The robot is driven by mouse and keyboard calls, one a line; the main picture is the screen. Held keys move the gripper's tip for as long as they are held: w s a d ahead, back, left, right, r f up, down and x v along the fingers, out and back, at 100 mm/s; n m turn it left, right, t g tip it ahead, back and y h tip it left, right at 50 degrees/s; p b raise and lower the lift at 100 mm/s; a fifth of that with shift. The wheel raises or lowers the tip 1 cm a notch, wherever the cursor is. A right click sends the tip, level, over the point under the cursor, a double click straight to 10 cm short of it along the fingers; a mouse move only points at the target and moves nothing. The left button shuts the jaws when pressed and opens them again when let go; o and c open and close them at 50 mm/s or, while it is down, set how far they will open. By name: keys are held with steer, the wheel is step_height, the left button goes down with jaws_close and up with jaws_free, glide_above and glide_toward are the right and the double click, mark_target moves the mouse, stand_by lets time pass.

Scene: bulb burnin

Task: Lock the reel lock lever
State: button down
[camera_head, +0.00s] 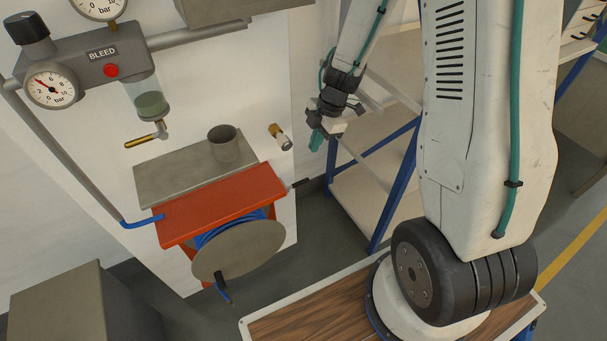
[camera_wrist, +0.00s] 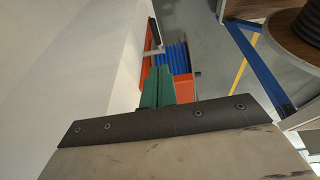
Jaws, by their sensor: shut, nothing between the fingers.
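The hose reel has an orange-red housing (camera_head: 225,205) with blue hose and a grey disc (camera_head: 238,250) on its front. A short lever with a dark grip (camera_head: 299,184) sticks out from the right end of the housing; it looks like the reel lock lever. My gripper (camera_head: 317,140), with green fingers, is above and to the right of this lever, apart from it. In the wrist view the green fingers (camera_wrist: 157,88) are together and empty. Beyond them show the orange housing (camera_wrist: 181,88) and the blue hose (camera_wrist: 173,56), partly hidden by the fingers.
A brass-ended valve (camera_head: 280,137) sticks out of the white wall left of my gripper. A grey cup (camera_head: 223,144) stands on a shelf above the reel. A blue-framed rack (camera_head: 396,190) stands close on the right. Open floor lies between reel and rack.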

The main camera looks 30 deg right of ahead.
glide_toward(300, 183)
steer(key=x, duration=0.5)
steer(key=shift+s+a, duration=0.1)
steer(key=shift+a, duration=0.05)
steer(key=shift+w+f, duration=0.25)
steer(key=shift+f, duration=0.45)
steer(key=shift+f, duration=0.15)
